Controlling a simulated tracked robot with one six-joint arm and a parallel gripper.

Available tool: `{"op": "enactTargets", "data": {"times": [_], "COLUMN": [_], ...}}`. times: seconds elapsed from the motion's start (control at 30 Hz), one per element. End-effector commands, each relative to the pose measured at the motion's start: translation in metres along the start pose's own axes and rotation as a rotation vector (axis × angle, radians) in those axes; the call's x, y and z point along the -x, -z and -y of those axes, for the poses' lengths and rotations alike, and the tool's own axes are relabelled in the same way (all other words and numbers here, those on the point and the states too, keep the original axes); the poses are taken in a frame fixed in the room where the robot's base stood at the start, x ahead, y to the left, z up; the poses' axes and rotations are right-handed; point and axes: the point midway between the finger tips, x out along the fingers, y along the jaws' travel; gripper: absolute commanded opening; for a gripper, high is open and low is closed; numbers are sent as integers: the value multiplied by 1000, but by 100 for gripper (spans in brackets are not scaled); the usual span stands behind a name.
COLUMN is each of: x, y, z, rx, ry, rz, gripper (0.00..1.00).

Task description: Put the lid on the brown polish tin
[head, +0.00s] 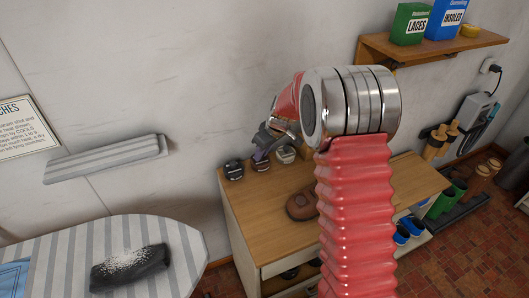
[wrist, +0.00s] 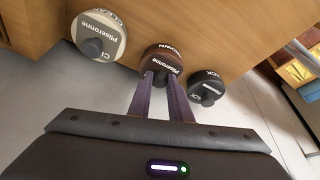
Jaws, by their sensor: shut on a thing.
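In the wrist view a brown round lid (wrist: 158,55) marked "Piseronne" and "BROWN" lies at the tips of my gripper (wrist: 163,76).
A pale "CLEAR" tin (wrist: 98,25) and a black tin (wrist: 208,82) with knobbed lids stand close on either side. A brown shoe (head: 301,205) lies on the wooden bench (head: 258,205). A striped board (head: 190,244) is at left; a wall shelf (head: 430,46) is above right.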

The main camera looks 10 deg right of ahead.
Motion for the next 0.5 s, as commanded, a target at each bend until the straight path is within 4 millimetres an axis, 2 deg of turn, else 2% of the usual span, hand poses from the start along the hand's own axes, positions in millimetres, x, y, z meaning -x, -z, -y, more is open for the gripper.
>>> {"op": "enactTargets", "data": {"times": [0.17, 0.2, 0.5], "x": [0, 0, 0], "y": [0, 0, 0], "z": [0, 0, 0], "rx": [0, 0, 0], "ry": [0, 0, 0], "rz": [0, 0, 0], "gripper": [0, 19, 40]}}
